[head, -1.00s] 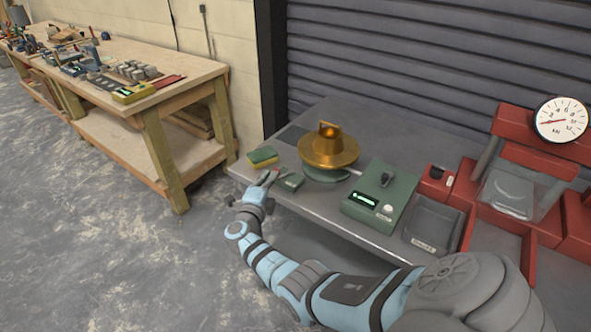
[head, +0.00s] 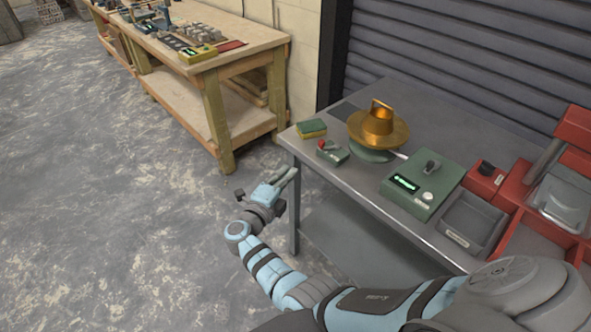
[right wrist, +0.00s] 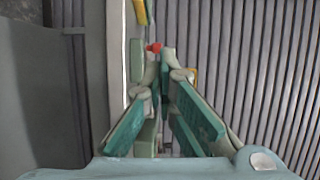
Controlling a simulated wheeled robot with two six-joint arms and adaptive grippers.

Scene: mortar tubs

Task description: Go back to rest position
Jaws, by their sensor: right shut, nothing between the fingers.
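My right gripper (head: 289,178) is shut and empty. It is just off the near left corner of the grey metal table, apart from the small green box with a red knob (head: 332,152) on that corner. In the right wrist view, the fingers of my right gripper (right wrist: 160,60) point up the picture, with the red knob (right wrist: 154,47) showing beyond their tips. My left gripper is not in view.
The metal table (head: 324,176) bears a sponge (head: 312,128), a gold dish on a green base (head: 378,130), a green device (head: 420,184) and a grey tray (head: 470,222). A wooden workbench (head: 215,115) stands behind. Open floor lies left.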

